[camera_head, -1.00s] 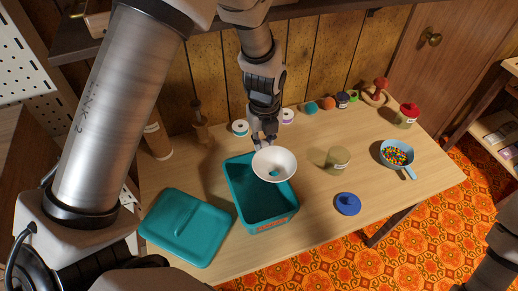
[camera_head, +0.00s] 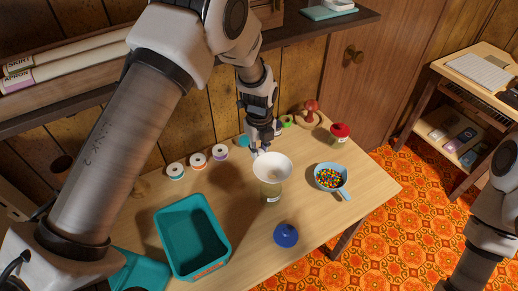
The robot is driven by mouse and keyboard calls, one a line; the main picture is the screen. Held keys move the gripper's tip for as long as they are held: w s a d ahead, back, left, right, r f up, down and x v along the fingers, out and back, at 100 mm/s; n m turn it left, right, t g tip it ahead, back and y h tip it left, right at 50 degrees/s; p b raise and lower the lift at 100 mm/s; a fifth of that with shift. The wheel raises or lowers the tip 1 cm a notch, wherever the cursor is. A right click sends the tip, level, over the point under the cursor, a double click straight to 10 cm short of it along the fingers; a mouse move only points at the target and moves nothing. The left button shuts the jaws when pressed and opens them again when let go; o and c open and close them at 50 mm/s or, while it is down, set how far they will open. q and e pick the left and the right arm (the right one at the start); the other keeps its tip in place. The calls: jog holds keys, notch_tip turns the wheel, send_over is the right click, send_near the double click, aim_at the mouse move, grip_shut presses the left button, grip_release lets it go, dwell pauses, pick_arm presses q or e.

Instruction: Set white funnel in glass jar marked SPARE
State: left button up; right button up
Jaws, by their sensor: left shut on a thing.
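My left gripper (camera_head: 257,149) is shut on the rim of the white funnel (camera_head: 272,168), at its far left side. The funnel is upright with its wide mouth up. It is over the open glass jar (camera_head: 272,191) on the table and hides the jar's mouth. I cannot tell whether the spout is inside the jar or just above it. The jar has a small pale label, too small to read. My right arm shows at the right edge; its gripper is out of view.
An open teal box (camera_head: 192,238) is at left. Several spools (camera_head: 198,160) stand along the back.

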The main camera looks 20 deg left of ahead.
pick_arm(q)
jog(key=shift+f+b, duration=1.85)
jog(key=shift+f, duration=1.75)
jog(key=o, duration=0.9)
jog(key=shift+o, duration=0.2)
jog(key=shift+r, duration=0.1)
notch_tip(320, 180, up, 12)
jog(key=shift+f, duration=0.1)
